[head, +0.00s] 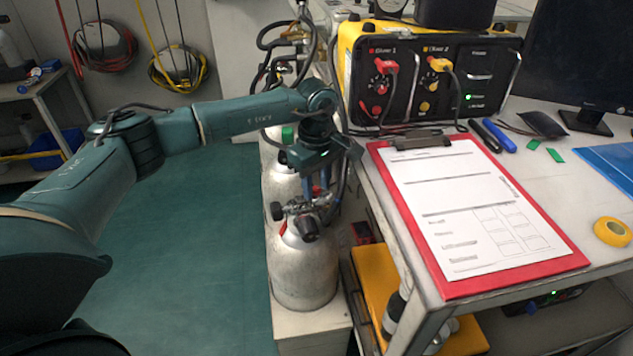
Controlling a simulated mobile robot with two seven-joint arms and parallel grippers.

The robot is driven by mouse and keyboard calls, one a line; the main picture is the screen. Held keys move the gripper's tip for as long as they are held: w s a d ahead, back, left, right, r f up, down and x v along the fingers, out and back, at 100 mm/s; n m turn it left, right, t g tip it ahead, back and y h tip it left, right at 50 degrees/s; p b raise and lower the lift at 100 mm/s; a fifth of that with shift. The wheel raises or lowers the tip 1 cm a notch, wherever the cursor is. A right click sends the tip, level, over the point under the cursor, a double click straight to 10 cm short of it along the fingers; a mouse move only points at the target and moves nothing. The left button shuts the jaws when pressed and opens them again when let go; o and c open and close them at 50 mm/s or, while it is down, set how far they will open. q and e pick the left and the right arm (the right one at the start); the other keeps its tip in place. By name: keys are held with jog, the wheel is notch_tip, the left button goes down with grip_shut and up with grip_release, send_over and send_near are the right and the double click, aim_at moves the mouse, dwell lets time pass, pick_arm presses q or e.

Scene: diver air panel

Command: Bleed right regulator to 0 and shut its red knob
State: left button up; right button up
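Two silver gas cylinders stand left of the table. The front cylinder (304,268) carries a regulator and valve assembly (309,204) with black knobs (309,229) and a small red part (283,228). The rear cylinder (277,182) is partly hidden by my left arm, and a green knob (288,135) shows near its top. I cannot tell which regulator is the right one, or read a gauge. My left gripper (317,190) points down just above the front cylinder's valve; its fingertips are small and partly hidden against the fittings, so contact is unclear. My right gripper is out of view.
A yellow-cased diver panel (430,75) with red and yellow knobs stands on the table. A red clipboard (459,291) lies at the table's near left edge. Hoses hang behind the cylinders. A yellow case (374,283) sits below. Green floor (190,250) is clear at left.

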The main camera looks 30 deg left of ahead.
aim_at(317, 188)
pick_arm(q)
jog(key=shift+o, duration=0.5)
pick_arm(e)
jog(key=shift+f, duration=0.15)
pick_arm(q)
notch_tip(317, 188, up, 13)
jog(key=p, duration=0.1)
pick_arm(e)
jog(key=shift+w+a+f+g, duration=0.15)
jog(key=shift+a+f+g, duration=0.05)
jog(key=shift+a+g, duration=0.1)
